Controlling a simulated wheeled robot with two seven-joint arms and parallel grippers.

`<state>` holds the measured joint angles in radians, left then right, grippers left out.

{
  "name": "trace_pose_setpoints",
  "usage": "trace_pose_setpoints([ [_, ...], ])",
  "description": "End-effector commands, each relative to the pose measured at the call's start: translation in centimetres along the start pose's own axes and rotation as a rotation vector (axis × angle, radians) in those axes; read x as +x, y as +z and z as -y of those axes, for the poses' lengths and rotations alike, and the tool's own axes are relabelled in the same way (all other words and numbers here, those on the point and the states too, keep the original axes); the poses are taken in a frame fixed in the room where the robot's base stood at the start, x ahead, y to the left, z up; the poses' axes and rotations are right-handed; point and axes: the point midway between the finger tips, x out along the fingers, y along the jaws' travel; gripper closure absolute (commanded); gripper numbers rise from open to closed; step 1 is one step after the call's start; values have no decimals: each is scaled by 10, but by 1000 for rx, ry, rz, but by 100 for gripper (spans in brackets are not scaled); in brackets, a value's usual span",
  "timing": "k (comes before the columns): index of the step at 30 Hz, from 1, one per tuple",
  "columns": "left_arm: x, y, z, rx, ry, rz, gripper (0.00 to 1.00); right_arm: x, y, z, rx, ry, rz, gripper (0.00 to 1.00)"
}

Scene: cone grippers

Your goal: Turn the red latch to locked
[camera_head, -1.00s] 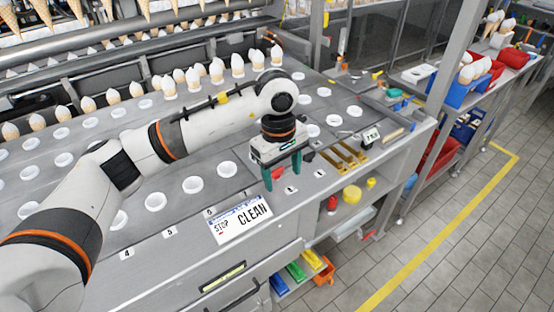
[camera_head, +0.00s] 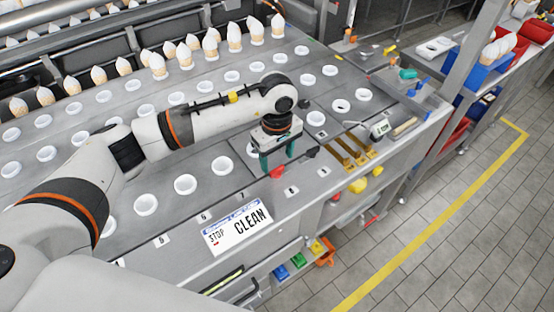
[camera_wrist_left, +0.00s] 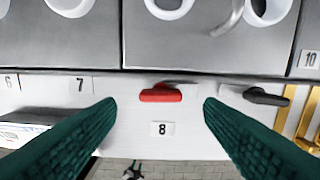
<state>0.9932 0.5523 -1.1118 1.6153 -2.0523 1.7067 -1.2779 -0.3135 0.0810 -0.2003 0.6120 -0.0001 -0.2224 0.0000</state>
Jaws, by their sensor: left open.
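The red latch (camera_head: 277,172) is a small red handle on the front strip of the counter, above the label 8. In the left wrist view the red latch (camera_wrist_left: 161,95) lies level, left to right, with the label 8 (camera_wrist_left: 161,128) just below it. My left gripper (camera_head: 279,160) has dark green fingers pointing down at the counter edge, close by the latch. In the left wrist view the fingers of my left gripper (camera_wrist_left: 160,106) are wide apart, with the latch between their tips in the picture. No contact shows. My right gripper is not in view.
A black latch (camera_wrist_left: 266,96) sits to the right of the red one, before brass-coloured bars (camera_head: 350,152). A STOP/CLEAN sign (camera_head: 238,227) lies left on the front strip. White cups and ice-cream cones (camera_head: 209,42) stand in rows behind. The floor right is clear.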

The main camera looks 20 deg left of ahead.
Motion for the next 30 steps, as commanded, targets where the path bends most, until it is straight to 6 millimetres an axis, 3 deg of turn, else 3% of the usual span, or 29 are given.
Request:
trace_pose_setpoints([
  [7,30,0,0,0,1,-1,38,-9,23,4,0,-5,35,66],
  [18,36,0,0,0,-1,0,38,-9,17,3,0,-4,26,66],
  [26,36,0,0,0,-1,0,81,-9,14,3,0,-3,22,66],
  [30,36,0,0,-3,-1,0,83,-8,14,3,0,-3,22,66],
])
